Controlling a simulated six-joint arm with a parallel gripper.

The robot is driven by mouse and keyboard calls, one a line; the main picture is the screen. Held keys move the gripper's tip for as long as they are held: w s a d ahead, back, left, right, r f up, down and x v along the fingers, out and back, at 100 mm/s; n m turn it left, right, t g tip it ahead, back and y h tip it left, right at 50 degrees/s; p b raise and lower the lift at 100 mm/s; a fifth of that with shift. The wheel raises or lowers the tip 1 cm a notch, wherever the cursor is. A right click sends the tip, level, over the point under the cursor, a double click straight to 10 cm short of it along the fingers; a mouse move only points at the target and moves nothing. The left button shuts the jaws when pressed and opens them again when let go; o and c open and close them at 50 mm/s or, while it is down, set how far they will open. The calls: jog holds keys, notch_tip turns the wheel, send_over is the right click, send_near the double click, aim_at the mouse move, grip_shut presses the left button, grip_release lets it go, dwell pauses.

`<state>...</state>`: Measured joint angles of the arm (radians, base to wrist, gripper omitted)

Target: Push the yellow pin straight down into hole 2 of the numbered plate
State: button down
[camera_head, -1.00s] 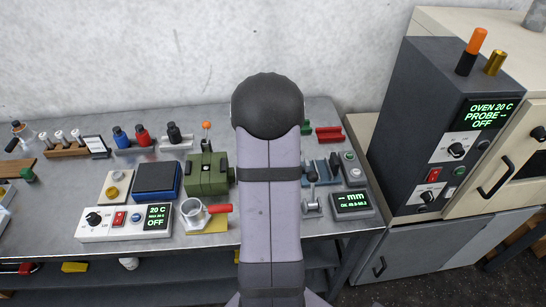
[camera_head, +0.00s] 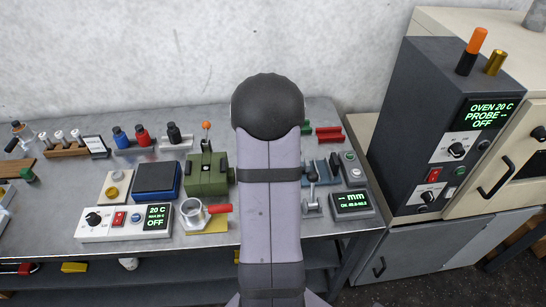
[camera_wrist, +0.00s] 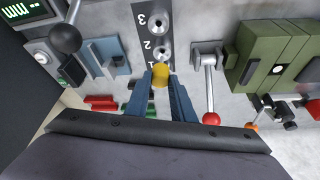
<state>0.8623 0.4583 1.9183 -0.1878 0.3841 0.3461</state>
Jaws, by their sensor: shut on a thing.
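My gripper (camera_wrist: 162,82) shows in the wrist view with its two blue fingers shut on the yellow pin (camera_wrist: 161,73). The numbered plate (camera_wrist: 141,30) is a dark strip with the figures 3, 2 and 1 beside silver ringed holes. Hole 2 (camera_wrist: 160,51) shows just above the pin in the picture, and hole 3 (camera_wrist: 163,20) is farther up. The pin and fingers cover the place beside figure 1. I cannot tell the pin's height or whether its lower end touches anything. In the head view my arm hides the gripper, pin and plate.
A lever with a red ball (camera_wrist: 211,118) stands right of the gripper, with a green press (camera_wrist: 270,60) beyond. A black-knobbed lever (camera_wrist: 66,40) and a blue fixture (camera_wrist: 108,55) are left. Red (camera_wrist: 100,103) and green blocks lie near the left finger.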

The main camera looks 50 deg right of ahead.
jog(key=shift+f+b, duration=1.95)
jog(key=shift+f, duration=0.35)
dwell(0.9)
jog(key=c, duration=0.9)
grip_release()
jog(key=shift+r, duration=0.15)
jog(key=shift+r+p, duration=2.95)
jog(key=shift+r, duration=0.7)
